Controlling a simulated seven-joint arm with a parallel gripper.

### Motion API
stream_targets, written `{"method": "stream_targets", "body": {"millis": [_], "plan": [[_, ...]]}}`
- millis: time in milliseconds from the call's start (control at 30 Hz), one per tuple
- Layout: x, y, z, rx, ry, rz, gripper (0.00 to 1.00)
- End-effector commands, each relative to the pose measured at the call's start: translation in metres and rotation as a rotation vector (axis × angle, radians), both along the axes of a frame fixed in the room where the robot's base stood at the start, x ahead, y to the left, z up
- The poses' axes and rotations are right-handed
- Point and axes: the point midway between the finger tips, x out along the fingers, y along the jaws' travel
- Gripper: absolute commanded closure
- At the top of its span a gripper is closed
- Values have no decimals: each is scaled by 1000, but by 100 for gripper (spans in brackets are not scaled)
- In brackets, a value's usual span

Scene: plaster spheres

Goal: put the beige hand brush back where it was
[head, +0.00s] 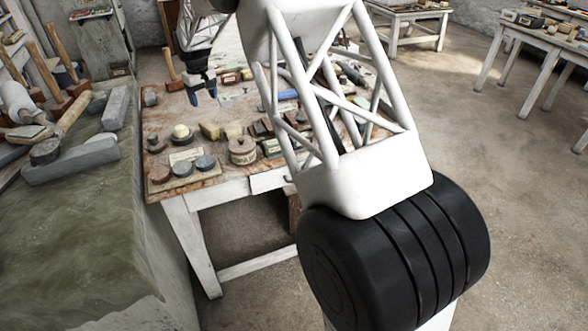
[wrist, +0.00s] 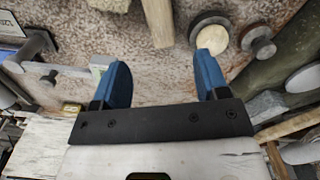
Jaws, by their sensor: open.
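My gripper (head: 202,97) is open over the far left part of the worktable, its blue fingers pointing down. In the wrist view my gripper (wrist: 161,62) has bare, stained tabletop between its fingers and holds nothing. A pale beige block-like piece (head: 209,130) lies on the table, nearer the front edge than my gripper. A long beige piece (wrist: 158,22) at the top of the wrist view seems to be the same thing. I cannot tell whether it is the beige hand brush; no bristles show. My arm hides part of the table's right side.
The worktable (head: 160,115) is crowded with small blocks and tins. A cream-topped round piece (head: 181,132), a spool-like round piece (head: 242,150) and grey discs stand near its front. A green-draped surface (head: 80,230) with mallets and grey blocks is at left. Open floor lies right.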

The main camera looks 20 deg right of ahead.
Motion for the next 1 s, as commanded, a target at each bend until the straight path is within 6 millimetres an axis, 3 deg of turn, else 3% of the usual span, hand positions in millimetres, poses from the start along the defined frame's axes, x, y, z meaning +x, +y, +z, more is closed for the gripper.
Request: {"method": "stream_targets", "body": {"millis": [167, 367, 633, 1000], "plan": [[-27, -8, 27, 1, -14, -21, 32], [-76, -21, 65, 3, -34, -57, 32], [-150, -38, 110, 6, -65, -108, 32], [-261, -58, 152, 12, -106, -179, 32]]}}
